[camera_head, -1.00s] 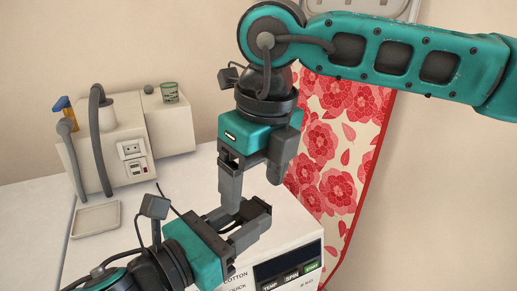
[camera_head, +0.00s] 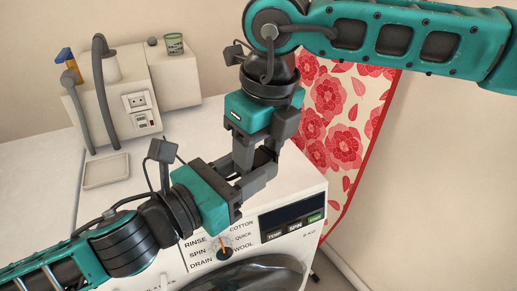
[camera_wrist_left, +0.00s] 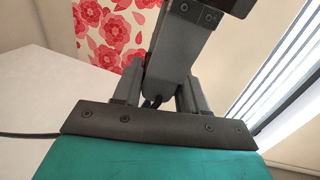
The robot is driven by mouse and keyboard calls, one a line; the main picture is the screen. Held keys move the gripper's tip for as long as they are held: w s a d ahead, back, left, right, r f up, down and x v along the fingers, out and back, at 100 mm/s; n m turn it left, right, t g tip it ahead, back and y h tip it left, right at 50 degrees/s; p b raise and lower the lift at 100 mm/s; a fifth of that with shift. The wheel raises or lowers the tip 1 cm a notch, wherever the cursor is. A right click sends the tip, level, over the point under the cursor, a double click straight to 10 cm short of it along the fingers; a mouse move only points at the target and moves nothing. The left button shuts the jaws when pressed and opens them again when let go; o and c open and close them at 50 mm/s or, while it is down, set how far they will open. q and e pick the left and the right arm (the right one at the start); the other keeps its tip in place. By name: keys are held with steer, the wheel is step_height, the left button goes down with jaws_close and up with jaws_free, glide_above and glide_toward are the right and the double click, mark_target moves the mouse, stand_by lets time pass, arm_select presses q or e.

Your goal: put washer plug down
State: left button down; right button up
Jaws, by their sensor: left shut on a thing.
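My left gripper (camera_head: 257,179) is at the front top of the white washing machine (camera_head: 297,195). It is shut on a small dark thing, likely the washer plug (camera_wrist_left: 150,103), which is mostly hidden between its fingers in the left wrist view. My right gripper (camera_head: 258,152) points down from above. Its fingers look apart, and their tips overlap the left fingers in the head view. One grey right finger (camera_wrist_left: 178,55) stands close in front of the left fingers in the left wrist view. Whether the right gripper touches the plug cannot be told.
A white box with an outlet (camera_head: 137,101) stands at the back left, with a grey hose (camera_head: 99,80) and a green cup (camera_head: 174,44). A shallow tray (camera_head: 106,170) lies in front of it, empty. The machine's dial (camera_head: 224,251) is below my left gripper.

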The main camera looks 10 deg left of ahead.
steer(key=c, duration=0.5)
arm_select(q)
steer(key=c, duration=0.5)
jaws_free()
arm_select(e)
steer(key=shift+c, duration=0.4)
arm_select(q)
steer(key=shift+f, duration=0.1)
